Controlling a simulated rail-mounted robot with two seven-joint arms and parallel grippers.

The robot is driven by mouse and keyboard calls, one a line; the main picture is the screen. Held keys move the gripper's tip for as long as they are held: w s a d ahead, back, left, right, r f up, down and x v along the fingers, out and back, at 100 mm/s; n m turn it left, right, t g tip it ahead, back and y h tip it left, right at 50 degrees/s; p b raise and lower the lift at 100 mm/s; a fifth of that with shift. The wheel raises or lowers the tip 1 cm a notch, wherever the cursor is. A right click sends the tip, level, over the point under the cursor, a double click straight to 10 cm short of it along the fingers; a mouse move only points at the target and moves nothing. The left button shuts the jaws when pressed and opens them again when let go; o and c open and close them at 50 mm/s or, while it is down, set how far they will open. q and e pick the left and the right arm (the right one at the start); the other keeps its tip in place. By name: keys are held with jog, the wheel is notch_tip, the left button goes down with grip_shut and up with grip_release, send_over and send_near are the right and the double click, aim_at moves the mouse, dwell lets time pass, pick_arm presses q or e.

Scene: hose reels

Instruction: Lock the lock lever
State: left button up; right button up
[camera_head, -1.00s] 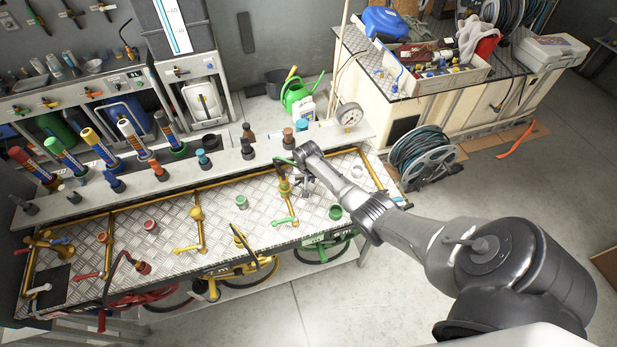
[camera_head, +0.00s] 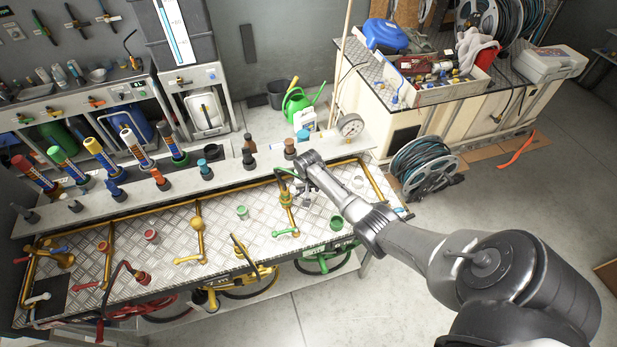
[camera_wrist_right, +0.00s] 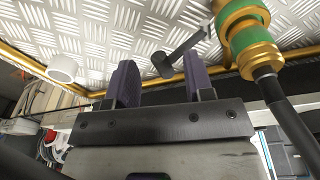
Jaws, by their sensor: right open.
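In the right wrist view a dark grey lever (camera_wrist_right: 181,51) with a rounded end sticks out from a brass coupling with a green band (camera_wrist_right: 243,40). The lever's end lies near the gap between my right gripper's fingers (camera_wrist_right: 160,76), apparently beyond the tips; I cannot tell whether they touch. My right gripper is open with nothing between its fingers. In the head view the brass coupling (camera_head: 285,192) stands on the bench's back right, beside my right gripper (camera_head: 304,197). The lever is too small to make out there. My left gripper is out of view.
A black hose (camera_wrist_right: 290,120) runs down from the coupling. Brass pipes (camera_head: 199,225) with small coloured handles cross the metal-plate bench (camera_head: 170,222). A shelf with several nozzles lies behind it. A pressure gauge (camera_head: 350,125) and a hose reel (camera_head: 425,165) are to the right.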

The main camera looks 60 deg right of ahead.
notch_tip(320, 180, up, 13)
jog(key=a, duration=0.1)
jog(key=shift+s+a+f, duration=0.2)
jog(key=shift+s+a, duration=0.1)
jog(key=shift+s, duration=0.1)
jog(key=shift+c, duration=0.5)
